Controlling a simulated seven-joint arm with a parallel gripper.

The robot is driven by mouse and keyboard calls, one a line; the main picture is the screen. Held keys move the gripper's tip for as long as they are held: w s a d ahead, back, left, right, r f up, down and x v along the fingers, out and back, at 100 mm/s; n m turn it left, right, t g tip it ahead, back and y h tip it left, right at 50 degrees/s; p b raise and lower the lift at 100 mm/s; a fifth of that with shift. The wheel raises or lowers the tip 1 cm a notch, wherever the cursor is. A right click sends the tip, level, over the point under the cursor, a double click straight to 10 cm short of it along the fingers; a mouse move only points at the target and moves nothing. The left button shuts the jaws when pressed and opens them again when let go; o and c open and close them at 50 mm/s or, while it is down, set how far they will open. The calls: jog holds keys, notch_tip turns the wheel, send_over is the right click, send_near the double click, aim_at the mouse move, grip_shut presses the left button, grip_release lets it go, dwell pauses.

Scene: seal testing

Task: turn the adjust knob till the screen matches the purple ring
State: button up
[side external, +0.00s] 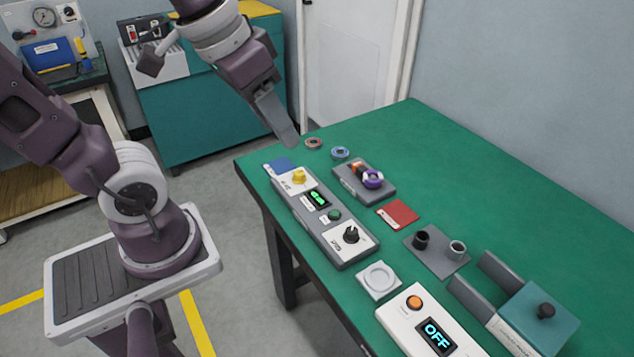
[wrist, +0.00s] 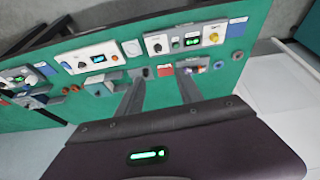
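A long grey panel (side external: 330,222) lies along the near table edge. It carries a yellow knob (side external: 299,176), a small screen (side external: 317,199) with a green lit mark, a green button (side external: 334,214) and a black pointer knob (side external: 351,235). I cannot read which knob is labelled adjust. The purple ring (side external: 373,179) sits on a grey holder (side external: 353,187) beside an orange one. My gripper (side external: 289,137) hangs above the table's far left end, apart from the panel. In the wrist view its two fingers (wrist: 161,82) stand apart with nothing visible between them. The screen also shows there (wrist: 192,42).
Loose rings (side external: 313,143) (side external: 340,153) lie behind the holder. A blue pad (side external: 280,166), red pad (side external: 398,214), grey plate with cups (side external: 437,255), white round-dish block (side external: 379,280), OFF-display box (side external: 428,326) and teal vise-like block (side external: 537,318) stand around. The table's far right is clear.

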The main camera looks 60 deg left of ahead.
jog(key=w+a+f+n+g, duration=0.1)
jog(key=w+a+f, duration=0.2)
jog(key=w, duration=0.2)
jog(key=w+a+f+g, duration=0.1)
jog(key=w+a+f, duration=0.15)
jog(key=w, duration=0.25)
jog(key=g, duration=0.3)
send_over(299, 172)
jog(key=shift+n+y, duration=0.3)
jog(key=shift+n, duration=0.1)
notch_tip(299, 172, down, 17)
jog(key=shift+w+d+r, duration=0.1)
notch_tip(299, 172, down, 7)
jog(key=shift+f, duration=0.1)
grip_shut()
